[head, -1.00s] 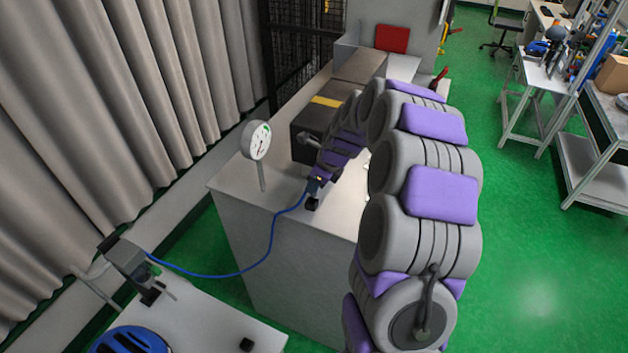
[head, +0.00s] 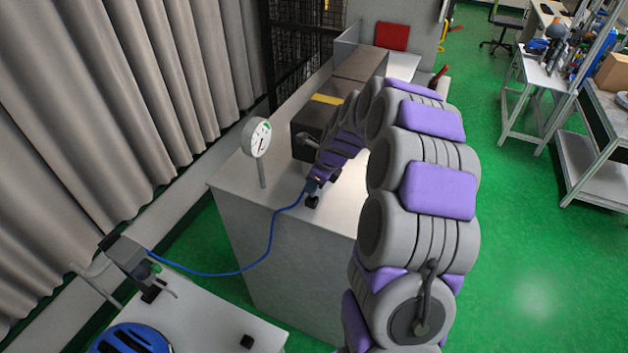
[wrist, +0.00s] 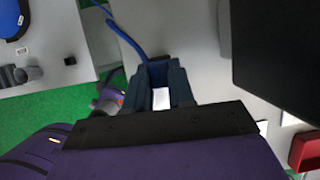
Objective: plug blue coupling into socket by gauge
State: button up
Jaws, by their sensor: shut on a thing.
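My gripper (head: 311,190) is shut on the blue coupling (wrist: 158,69) and holds it at the near end of the pale cabinet top. In the wrist view the coupling shows between the dark fingertips (wrist: 163,82), partly hidden by them. A blue hose (head: 272,236) runs from it in a hanging loop to a grey fitting at lower left; the hose also shows in the wrist view (wrist: 127,38). The round white gauge (head: 256,138) stands on a thin stem left of my gripper. I cannot make out the socket; whether the coupling touches anything is unclear.
The pale cabinet (head: 235,200) carries a dark box (head: 305,133) behind my gripper. A lower table (head: 205,310) at lower left holds a blue domed object (head: 130,340) and the grey fitting (head: 128,258). Grey curtains (head: 90,120) line the left. Green floor is open at right.

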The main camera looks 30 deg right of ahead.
jog(key=shift+f, duration=0.3)
jog(key=shift+d+f+y, duration=0.2)
jog(key=shift+f+y, duration=0.2)
jog(key=shift+f, duration=0.9)
jog(key=shift+f+p, duration=0.1)
jog(key=shift+p, duration=0.35)
jog(key=o, duration=0.9)
jog(key=shift+o, duration=0.2)
jog(key=v, duration=1.7)
jog(key=shift+d, duration=0.2)
